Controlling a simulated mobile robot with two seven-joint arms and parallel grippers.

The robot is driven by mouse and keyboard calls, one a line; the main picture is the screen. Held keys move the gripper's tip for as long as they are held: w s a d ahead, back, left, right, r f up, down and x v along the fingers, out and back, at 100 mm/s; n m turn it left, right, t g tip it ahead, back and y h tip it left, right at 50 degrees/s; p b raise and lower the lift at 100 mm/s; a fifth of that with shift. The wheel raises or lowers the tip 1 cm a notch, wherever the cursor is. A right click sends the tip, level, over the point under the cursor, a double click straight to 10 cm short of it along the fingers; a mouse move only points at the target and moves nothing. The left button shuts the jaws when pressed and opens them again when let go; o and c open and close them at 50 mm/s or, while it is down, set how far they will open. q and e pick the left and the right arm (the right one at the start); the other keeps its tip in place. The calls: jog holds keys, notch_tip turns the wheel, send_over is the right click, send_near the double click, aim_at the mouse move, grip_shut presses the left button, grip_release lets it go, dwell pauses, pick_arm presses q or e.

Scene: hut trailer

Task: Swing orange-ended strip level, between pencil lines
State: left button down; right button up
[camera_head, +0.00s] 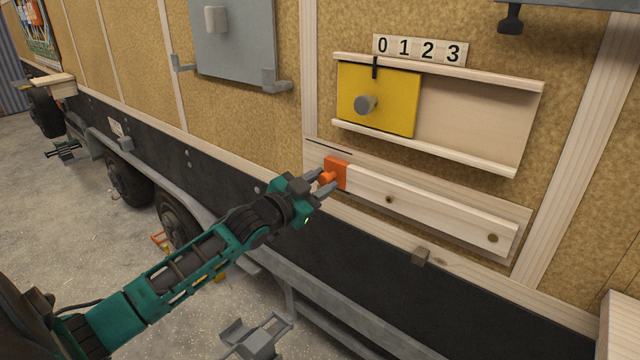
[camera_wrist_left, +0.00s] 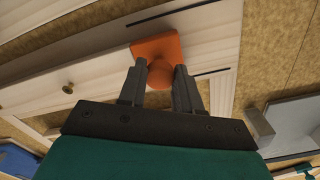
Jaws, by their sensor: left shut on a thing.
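The pale wooden strip (camera_head: 430,208) lies across a wooden backing board (camera_head: 519,212) and runs nearly parallel to it. Its orange end (camera_head: 336,172) is at the left, with a round orange knob; the end also shows in the left wrist view (camera_wrist_left: 146,47). A screw sits near the strip's right end. My left gripper (camera_head: 325,181) is shut on the orange knob. In the left wrist view one dark pencil line (camera_wrist_left: 165,13) is above the orange end and another line (camera_wrist_left: 212,72) is to its lower right. The end appears between them. My right gripper is out of view.
Above the strip, a yellow sliding panel (camera_head: 395,100) with a grey knob sits between wooden rails, under a 0 1 2 3 number plate (camera_head: 419,49). A grey panel (camera_head: 236,40) is at upper left.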

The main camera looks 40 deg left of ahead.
pick_arm(q)
jog(key=c, duration=0.8)
grip_release()
jog(key=shift+s, duration=0.1)
jog(key=s, duration=0.8)
jog(key=s+a, duration=0.1)
jog(key=s, duration=0.3)
jog(key=shift+s+p, duration=0.3)
jog(key=shift+p, duration=0.05)
jog(key=s+d+f+n+g, duration=0.1)
jog(key=s+d+f+g, duration=0.2)
jog(key=f, duration=0.5)
jog(key=s+d+f+n+g, duration=0.1)
jog(key=s+d+f+n, duration=0.1)
jog(key=d+f, duration=0.35)
jog(key=s+d+f+g, duration=0.1)
jog(key=s+d+f, duration=0.1)
jog(key=d+f, duration=0.2)
jog(key=s+d+f+g, duration=0.1)
jog(key=s+d+f, duration=0.2)
jog(key=d+f, duration=0.1)
jog(key=s+d+f+g, duration=0.1)
jog(key=s+d+f, duration=0.1)
jog(key=d+f, duration=0.2)
jog(key=shift+s+d+n+h, duration=0.2)
jog(key=shift+d+n+h, duration=0.1)
jog(key=shift+h, duration=0.1)
